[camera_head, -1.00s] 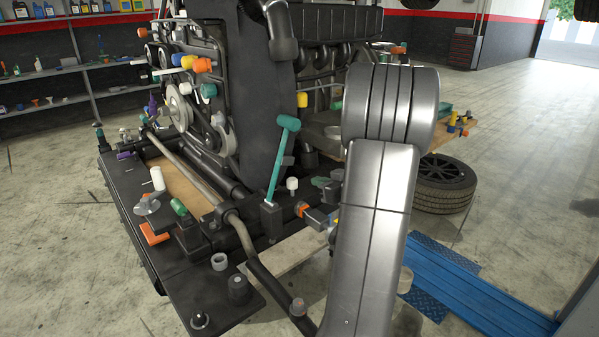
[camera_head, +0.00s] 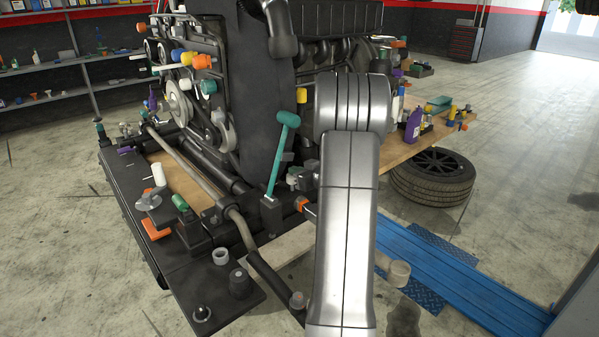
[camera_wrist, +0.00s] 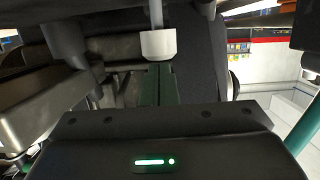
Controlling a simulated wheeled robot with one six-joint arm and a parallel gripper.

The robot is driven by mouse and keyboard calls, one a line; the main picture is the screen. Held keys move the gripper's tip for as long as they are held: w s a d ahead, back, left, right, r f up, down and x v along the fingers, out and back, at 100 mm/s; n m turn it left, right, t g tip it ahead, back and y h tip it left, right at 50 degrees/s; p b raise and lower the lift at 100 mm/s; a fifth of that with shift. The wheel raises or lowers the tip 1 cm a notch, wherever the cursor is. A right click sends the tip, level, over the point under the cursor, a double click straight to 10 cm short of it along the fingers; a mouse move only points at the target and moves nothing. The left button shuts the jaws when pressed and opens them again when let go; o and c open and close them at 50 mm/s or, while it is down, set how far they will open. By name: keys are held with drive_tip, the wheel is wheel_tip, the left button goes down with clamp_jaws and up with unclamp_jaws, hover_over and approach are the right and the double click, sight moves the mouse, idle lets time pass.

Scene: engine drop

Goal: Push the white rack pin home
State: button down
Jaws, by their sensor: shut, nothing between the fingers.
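In the head view my arm hides the gripper, and small grey parts (camera_head: 296,178) show beside the arm, too small to tell apart. Another white peg (camera_head: 158,173) stands upright at the left of the bench, and I cannot tell if it belongs to the rack.
A teal hammer-shaped handle (camera_head: 283,150) stands upright left of my arm, close to the engine (camera_head: 255,90). A metal bar (camera_head: 185,160) runs along the dark bench (camera_head: 190,270). A wooden shelf (camera_head: 400,148) with a purple bottle (camera_head: 414,124) lies to the right.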

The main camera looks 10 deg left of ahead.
sight(292, 181)
wheel_tip(292, 181, down, 3)
drive_tip(key=shift+b, duration=1.05)
drive_tip(key=shift+s, duration=0.1)
